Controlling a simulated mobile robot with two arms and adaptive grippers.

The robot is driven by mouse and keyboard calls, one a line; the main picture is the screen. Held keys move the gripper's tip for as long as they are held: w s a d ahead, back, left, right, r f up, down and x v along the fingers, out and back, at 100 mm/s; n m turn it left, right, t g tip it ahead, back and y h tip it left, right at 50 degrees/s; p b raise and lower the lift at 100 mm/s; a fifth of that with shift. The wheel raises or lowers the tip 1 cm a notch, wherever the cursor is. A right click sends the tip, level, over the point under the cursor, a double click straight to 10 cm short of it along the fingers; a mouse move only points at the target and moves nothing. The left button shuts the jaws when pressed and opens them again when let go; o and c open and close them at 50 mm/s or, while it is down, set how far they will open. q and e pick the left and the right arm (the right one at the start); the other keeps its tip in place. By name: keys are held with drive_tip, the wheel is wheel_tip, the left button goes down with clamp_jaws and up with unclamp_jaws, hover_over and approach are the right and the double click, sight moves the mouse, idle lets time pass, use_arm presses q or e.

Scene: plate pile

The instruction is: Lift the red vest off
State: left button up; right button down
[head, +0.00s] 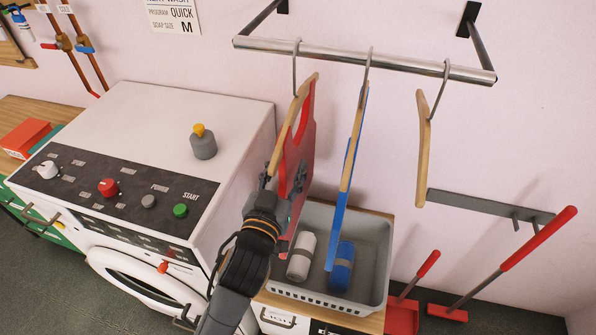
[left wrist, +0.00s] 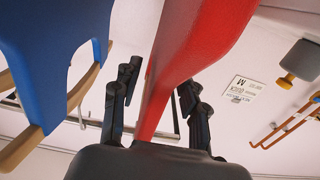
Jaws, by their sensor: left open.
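The red vest (head: 308,135) hangs on a wooden hanger (head: 291,122) at the left end of the metal rail (head: 362,60). My left gripper (head: 276,188) is beside the vest's lower part in the head view. In the left wrist view the fingers of my left gripper (left wrist: 159,82) are apart, with the red vest (left wrist: 190,50) passing between them. I cannot tell if either finger touches it. Part of the vest is hidden behind the gripper in the head view. My right gripper is not in view.
A blue vest (head: 338,230) hangs close to the right, then an empty hanger (head: 423,150). Below is a grey basket (head: 378,262) holding a white bottle (head: 301,256) and a blue one (head: 341,267). The washing machine (head: 130,105) stands left. A red-handled tool (head: 538,238) is at right.

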use_arm(q)
drive_tip(key=shift+x, duration=1)
drive_tip(key=shift+s, duration=0.15)
drive_tip(key=shift+c, duration=0.5)
clamp_jaws()
